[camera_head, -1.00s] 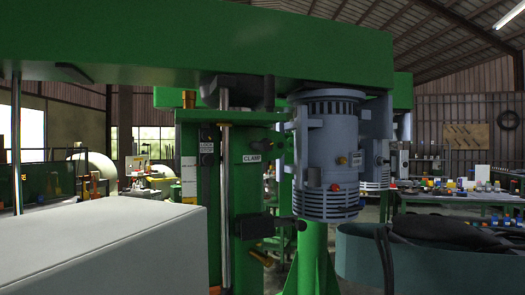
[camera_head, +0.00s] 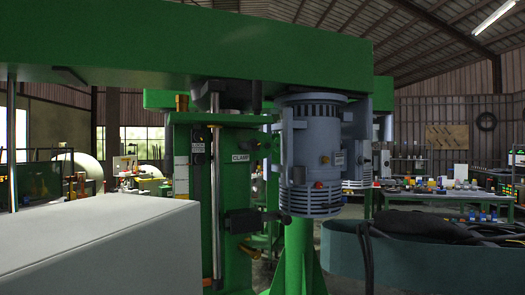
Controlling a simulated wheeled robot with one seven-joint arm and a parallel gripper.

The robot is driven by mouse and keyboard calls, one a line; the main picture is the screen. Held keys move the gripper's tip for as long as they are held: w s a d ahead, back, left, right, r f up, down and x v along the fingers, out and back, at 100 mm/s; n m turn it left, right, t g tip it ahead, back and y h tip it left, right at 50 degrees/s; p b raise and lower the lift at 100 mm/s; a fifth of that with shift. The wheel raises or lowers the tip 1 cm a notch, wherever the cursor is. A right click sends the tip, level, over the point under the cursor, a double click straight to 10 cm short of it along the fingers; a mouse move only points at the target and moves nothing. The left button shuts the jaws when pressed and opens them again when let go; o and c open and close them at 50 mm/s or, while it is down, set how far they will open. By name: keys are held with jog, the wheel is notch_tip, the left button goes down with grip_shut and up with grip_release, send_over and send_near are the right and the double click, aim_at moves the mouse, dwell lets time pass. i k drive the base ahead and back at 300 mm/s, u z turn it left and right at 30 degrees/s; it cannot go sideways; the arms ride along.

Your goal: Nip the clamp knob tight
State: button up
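A green disperser column (camera_head: 231,190) stands mid-view and carries a "CLAMP" label (camera_head: 240,157). A small dark fitting (camera_head: 251,144) sits just above the label. Lower down, a black clamp-like block (camera_head: 243,222) is on the column, with a dark round-ended handle (camera_head: 284,217) reaching right. I cannot tell which of these is the clamp knob, or how tight it is. A grey motor-like housing (camera_head: 311,150) stands right of the column and has a red button (camera_head: 319,185). My gripper is not in view.
A green beam (camera_head: 180,52) crosses above. A pale box-shaped surface (camera_head: 100,245) fills the lower left. A dark teal tub (camera_head: 345,250) with black material stands at lower right. A cluttered workbench (camera_head: 440,200) is behind it.

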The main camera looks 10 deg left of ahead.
aim_at(254, 145)
jog(key=u, duration=0.05)
jog(key=i, duration=0.95)
jog(key=u, duration=0.4)
